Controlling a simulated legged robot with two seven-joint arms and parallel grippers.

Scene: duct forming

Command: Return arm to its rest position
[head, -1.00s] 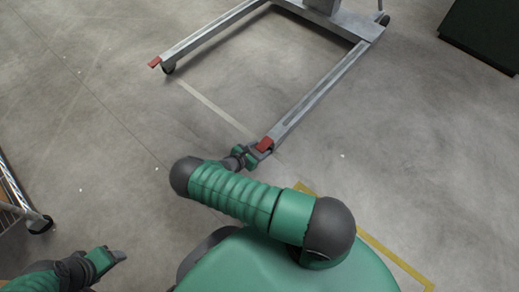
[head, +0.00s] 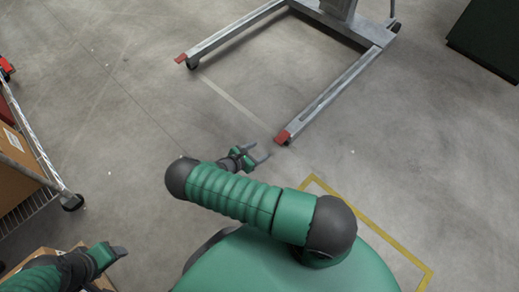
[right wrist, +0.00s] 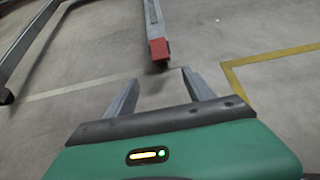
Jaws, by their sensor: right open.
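My right arm, green with dark joints, is bent across the lower middle of the head view. My right gripper (head: 262,152) is open and empty, over bare floor close to the red-tipped leg of a grey wheeled frame. In the right wrist view its two fingers (right wrist: 160,90) are spread with nothing between them. My left gripper (head: 120,252) shows at the lower left, seen side-on, so its opening cannot be told. Most of my left arm is outside the picture.
The grey wheeled frame (head: 330,97) stands ahead, its red end cap (right wrist: 159,48) just beyond the right fingers. A wire cart (head: 45,165) with a cardboard box (head: 15,168) is at left. A dark green block (head: 490,40) is at upper right. Yellow tape (head: 375,230) marks the floor.

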